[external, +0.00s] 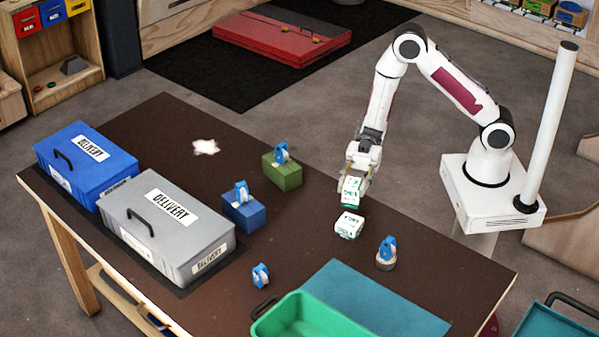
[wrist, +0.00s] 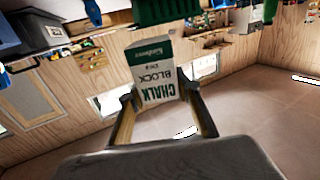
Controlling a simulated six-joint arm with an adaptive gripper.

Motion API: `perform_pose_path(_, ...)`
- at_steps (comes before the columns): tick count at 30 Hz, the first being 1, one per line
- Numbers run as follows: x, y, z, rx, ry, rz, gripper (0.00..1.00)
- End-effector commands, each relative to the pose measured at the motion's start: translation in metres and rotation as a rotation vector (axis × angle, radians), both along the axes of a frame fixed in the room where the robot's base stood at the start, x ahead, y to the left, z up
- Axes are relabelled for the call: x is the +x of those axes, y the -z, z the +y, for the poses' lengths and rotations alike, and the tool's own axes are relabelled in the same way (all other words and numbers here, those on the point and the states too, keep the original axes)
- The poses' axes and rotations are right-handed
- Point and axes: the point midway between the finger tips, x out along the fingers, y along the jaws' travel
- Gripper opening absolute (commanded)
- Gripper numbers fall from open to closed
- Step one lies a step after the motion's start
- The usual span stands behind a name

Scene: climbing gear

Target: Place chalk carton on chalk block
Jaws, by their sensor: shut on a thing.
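My gripper (external: 357,178) is shut on a white and green chalk carton (external: 351,191), gripped between its two fingers. In the wrist view, the carton (wrist: 155,72) sits between the fingertips (wrist: 159,95) and its face reads "CHALK BLOCK". A second white and green box, the chalk block (external: 349,225), lies on the brown table just below the held carton in the external view. A small gap shows between the two, and the carton seems to be above the block. The lower block cannot be made out in the wrist view.
A blue device on a round base (external: 386,253) stands right of the block. Green (external: 283,172) and blue (external: 244,211) blocks with blue devices stand left. A teal mat (external: 385,300) and green tray (external: 305,318) are in front. Grey (external: 180,245) and blue (external: 85,160) delivery boxes stand far left.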

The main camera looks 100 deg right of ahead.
Motion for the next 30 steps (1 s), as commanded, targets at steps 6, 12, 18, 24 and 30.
perform_pose_path(6, 0.0, 0.022, 0.0, 0.001, 0.0, 0.002, 0.09)
perform_pose_path(12, 0.0, 0.03, 0.0, 0.001, 0.0, -0.001, 0.09)
perform_pose_path(18, 0.0, 0.03, 0.0, 0.001, 0.0, -0.001, 0.09)
perform_pose_path(24, 0.0, 0.032, 0.0, 0.001, 0.0, 0.0, 0.09)
perform_pose_path(30, 0.0, 0.045, 0.0, 0.001, 0.0, 0.002, 0.09)
